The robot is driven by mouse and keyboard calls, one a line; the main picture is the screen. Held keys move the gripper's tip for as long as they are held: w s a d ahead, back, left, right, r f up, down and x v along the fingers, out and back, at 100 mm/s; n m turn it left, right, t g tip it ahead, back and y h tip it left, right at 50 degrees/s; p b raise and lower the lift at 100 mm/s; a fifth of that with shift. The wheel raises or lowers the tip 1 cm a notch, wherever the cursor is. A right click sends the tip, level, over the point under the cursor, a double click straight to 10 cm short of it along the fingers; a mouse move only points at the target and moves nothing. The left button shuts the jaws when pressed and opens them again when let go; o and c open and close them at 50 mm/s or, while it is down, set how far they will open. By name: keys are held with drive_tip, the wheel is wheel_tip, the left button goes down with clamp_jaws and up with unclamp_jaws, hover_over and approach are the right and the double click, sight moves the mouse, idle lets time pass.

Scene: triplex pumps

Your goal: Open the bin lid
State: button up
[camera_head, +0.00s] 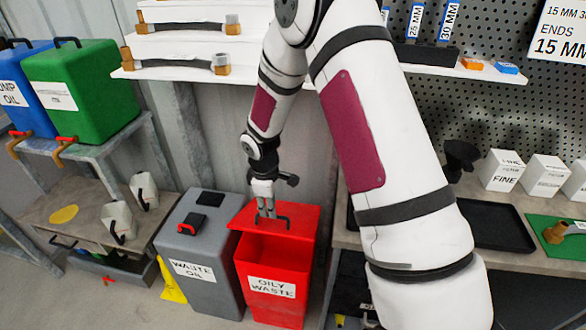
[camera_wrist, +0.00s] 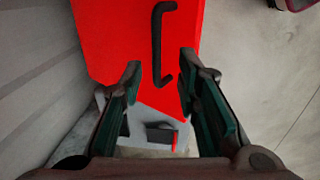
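The red oily waste bin (camera_head: 271,287) stands on the floor at the lower middle of the head view. Its red lid (camera_head: 296,216) looks tilted up at the front, with a darker red hollow showing below its front edge. A black bar handle (camera_head: 284,220) is on the lid. My gripper (camera_head: 266,212) points down at the lid, close to the handle. In the wrist view the red lid (camera_wrist: 120,40) fills the upper middle, and the handle (camera_wrist: 158,45) lies lengthwise between my open fingers (camera_wrist: 160,64). Neither finger visibly touches it.
A grey waste oil bin (camera_head: 205,275) stands just left of the red bin. A shelf (camera_head: 180,72) is above and behind, and a workbench (camera_head: 350,240) is close on the right. A yellow object (camera_head: 170,282) stands left of the grey bin.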

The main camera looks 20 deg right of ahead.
wheel_tip(320, 180, up, 10)
drive_tip(key=s+r+m+t+b, duration=0.1)
drive_tip(key=s+r+m+b, duration=0.3)
drive_tip(key=s+r, duration=1)
drive_tip(key=shift+s+m+t+h, duration=0.3)
drive_tip(key=shift+s+m+h, duration=0.1)
drive_tip(key=shift+s+m, duration=0.25)
drive_tip(key=w+f+n+g+p, duration=0.2)
drive_tip(key=w+f+n+p, duration=0.4)
drive_tip(key=w+f, duration=0.9)
drive_tip(key=shift+m+y, duration=0.35)
drive_tip(key=shift+y, duration=0.15)
drive_tip(key=f, duration=0.4)
drive_tip(key=w+f, duration=0.1)
drive_tip(key=f, duration=0.3)
drive_tip(key=f+p, duration=0.1)
drive_tip(key=f, duration=0.4)
drive_tip(key=shift+w+d+f, duration=0.1)
drive_tip(key=shift+w, duration=0.1)
